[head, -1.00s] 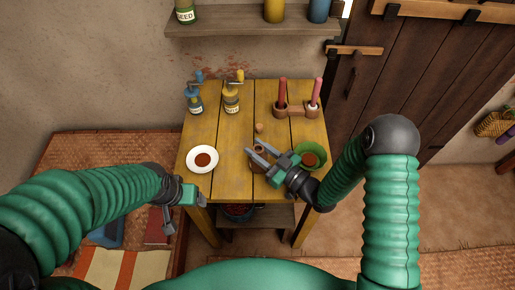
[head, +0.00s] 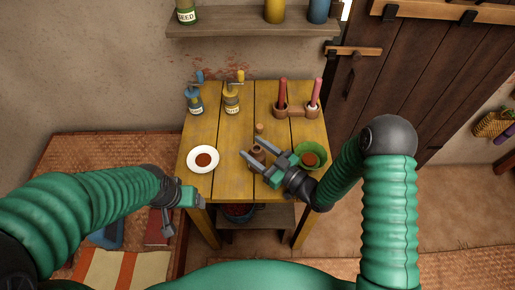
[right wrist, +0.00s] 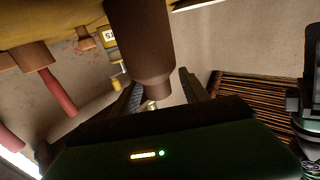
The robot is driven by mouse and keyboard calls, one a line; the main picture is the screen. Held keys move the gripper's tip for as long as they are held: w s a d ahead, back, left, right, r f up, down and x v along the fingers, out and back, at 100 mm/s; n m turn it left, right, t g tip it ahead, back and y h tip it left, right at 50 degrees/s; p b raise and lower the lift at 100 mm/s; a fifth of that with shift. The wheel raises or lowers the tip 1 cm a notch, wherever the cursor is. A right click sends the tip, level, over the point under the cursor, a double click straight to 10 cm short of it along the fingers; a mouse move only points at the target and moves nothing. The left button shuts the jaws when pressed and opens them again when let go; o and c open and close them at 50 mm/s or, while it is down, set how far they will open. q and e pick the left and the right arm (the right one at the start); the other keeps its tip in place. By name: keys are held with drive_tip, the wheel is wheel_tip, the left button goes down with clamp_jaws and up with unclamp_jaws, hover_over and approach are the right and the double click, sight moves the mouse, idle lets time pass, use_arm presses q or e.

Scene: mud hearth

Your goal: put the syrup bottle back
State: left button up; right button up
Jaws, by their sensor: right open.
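A small dark brown bottle (head: 258,153), which I take for the syrup bottle, stands upright on the yellow table (head: 226,182); no label shows. My right gripper (head: 256,149) is open, with one finger on each side of it. In the right wrist view the brown bottle (right wrist: 140,40) looms large, its narrower end between the two fingers; I cannot tell whether they touch it. A small wooden stopper-like piece (head: 259,127) stands just behind it. My left gripper (head: 172,210) hangs off the table's front left; its jaws are unclear.
A white plate (head: 191,161) with brown sauce is left; a green bowl (head: 323,149) sits close beside my right gripper. A shelf (head: 230,21) hangs above.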

sight(260, 156)
drive_tip(key=shift+s+d+f+b, duration=0.3)
drive_tip(key=shift+s+d, duration=0.25)
drive_tip(key=shift+s+d+f+b, duration=0.3)
drive_tip(key=shift+s+d, duration=0.2)
drive_tip(key=v, duration=0.6)
drive_tip(key=r+v, duration=0.1)
drive_tip(key=v, duration=0.1)
drive_tip(key=shift+s+d, duration=0.2)
drive_tip(key=shift+d, duration=0.35)
use_arm(q)
drive_tip(key=shift+w+a+f, duration=0.3)
drive_tip(key=shift+a+f, duration=0.15)
drive_tip(key=shift+f, duration=0.2)
use_arm(e)
drive_tip(key=shift+a, duration=0.4)
use_arm(q)
drive_tip(key=shift+d, duration=0.25)
use_arm(e)
drive_tip(key=shift+d, duration=0.25)
use_arm(q)
drive_tip(key=shift+a, duration=0.15)
use_arm(e)
drive_tip(key=shift+a, duration=0.1)
use_arm(q)
drive_tip(key=shift+f, duration=0.1)
